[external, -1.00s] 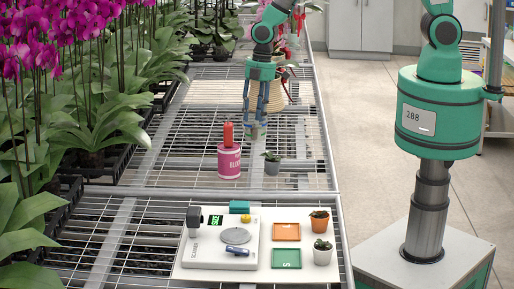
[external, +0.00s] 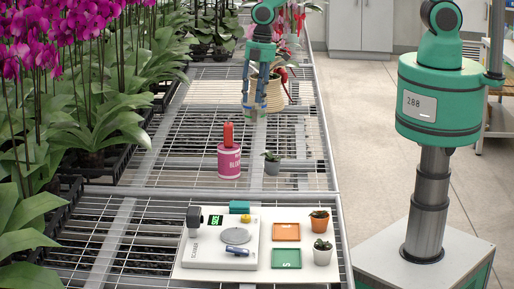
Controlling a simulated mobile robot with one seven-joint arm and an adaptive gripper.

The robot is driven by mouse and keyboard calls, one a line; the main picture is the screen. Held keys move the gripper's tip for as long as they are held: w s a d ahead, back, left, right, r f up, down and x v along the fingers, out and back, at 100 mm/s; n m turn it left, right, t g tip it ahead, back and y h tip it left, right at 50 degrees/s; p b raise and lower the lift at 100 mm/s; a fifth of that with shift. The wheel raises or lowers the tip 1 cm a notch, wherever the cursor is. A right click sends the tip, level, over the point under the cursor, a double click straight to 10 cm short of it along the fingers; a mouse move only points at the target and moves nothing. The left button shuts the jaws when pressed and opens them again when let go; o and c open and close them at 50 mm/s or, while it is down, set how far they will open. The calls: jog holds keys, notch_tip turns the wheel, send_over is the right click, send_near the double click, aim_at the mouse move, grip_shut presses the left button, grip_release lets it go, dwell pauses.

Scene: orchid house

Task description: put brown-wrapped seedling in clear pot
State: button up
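My gripper (external: 254,113) hangs fingers-down over the mesh bench, in front of the woven basket and behind the pink tin. Its two fingers are spread apart, with a small pale, greyish shape between the tips. I cannot tell whether they grip it or whether it is the brown-wrapped seedling. No clear pot can be made out. A small seedling in a grey pot (external: 271,163) stands right of the tin.
The pink tin (external: 229,160) has a red-orange object on top. A white board (external: 257,262) holds a scale (external: 221,243), an orange tray (external: 286,232) and a green tray (external: 286,258). Orchids line the left; a woven basket (external: 270,92) stands behind. Mesh between tin and gripper is clear.

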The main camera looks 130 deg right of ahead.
jog(key=w+a+r+t+b, duration=0.15)
jog(key=a+r+b, duration=0.35)
jog(key=a+r, duration=1.95)
jog(key=s+a+r+t+b, duration=0.1)
jog(key=s+a+r+b, duration=0.2)
jog(key=s+a, duration=0.5)
jog(key=s+a+r+t+b, duration=0.1)
jog(key=s+a+r+b, duration=0.1)
jog(key=s+a+r, duration=0.3)
jog(key=s+a, duration=0.4)
jog(key=s, duration=0.4)
jog(key=shift+s+a+b, duration=0.25)
jog(key=shift+a+b, duration=0.05)
jog(key=shift+b, duration=0.1)
jog(key=shift+r, duration=0.15)
notch_tip(320, 180, up, 5)
jog(key=p, duration=0.5)
